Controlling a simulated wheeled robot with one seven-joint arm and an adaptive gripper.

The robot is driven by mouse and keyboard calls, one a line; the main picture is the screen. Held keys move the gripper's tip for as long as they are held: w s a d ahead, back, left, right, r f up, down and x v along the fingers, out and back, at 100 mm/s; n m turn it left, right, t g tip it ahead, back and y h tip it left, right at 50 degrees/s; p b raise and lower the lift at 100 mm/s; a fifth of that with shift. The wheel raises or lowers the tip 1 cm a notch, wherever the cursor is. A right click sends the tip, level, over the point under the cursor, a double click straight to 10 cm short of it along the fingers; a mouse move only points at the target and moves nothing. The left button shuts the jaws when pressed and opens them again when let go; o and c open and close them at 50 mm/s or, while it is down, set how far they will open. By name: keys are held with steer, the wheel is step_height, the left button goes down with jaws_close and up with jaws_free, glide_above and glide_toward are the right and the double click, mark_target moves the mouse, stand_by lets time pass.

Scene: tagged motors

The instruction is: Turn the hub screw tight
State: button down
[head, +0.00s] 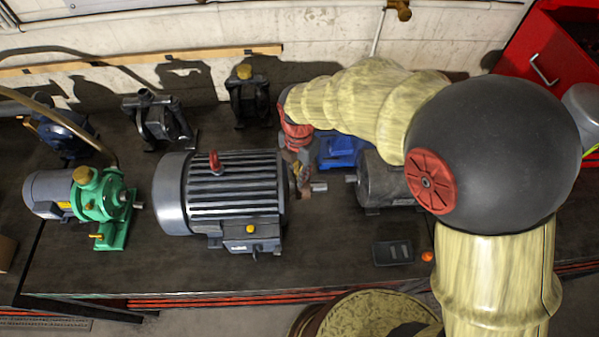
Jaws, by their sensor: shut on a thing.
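A large grey finned motor (232,187) lies on the dark bench, with a red lifting eye (214,160) on top and a yellow-dotted box low on its front. A short metal shaft (319,187) sticks out beyond its right end. My gripper (301,180) is at that right end, beside the shaft, reaching in from the upper right. It is shut on a small part there. The fingers are small and partly blurred, and I cannot make out the hub screw itself or how it sits.
A green pump (101,205) with a grey motor stands left. Black machines (157,120) line the back. A dark grey motor (385,182) and a blue unit (341,150) stand right, partly behind my arm. A black tray (393,252) lies near the front edge. A red cabinet (535,45) stands back right.

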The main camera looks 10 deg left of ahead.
steer(key=shift+m, duration=0.4)
steer(key=m+p, duration=0.1)
steer(key=m, duration=0.4)
steer(key=shift+m, duration=0.3)
steer(key=m, duration=0.5)
steer(key=shift+r+m, duration=0.1)
steer(key=shift+m, duration=0.3)
steer(key=shift+w, duration=0.1)
steer(key=c, duration=2.1)
jaws_free()
step_height(320, 180, up, 12)
steer(key=shift+a+f, duration=0.1)
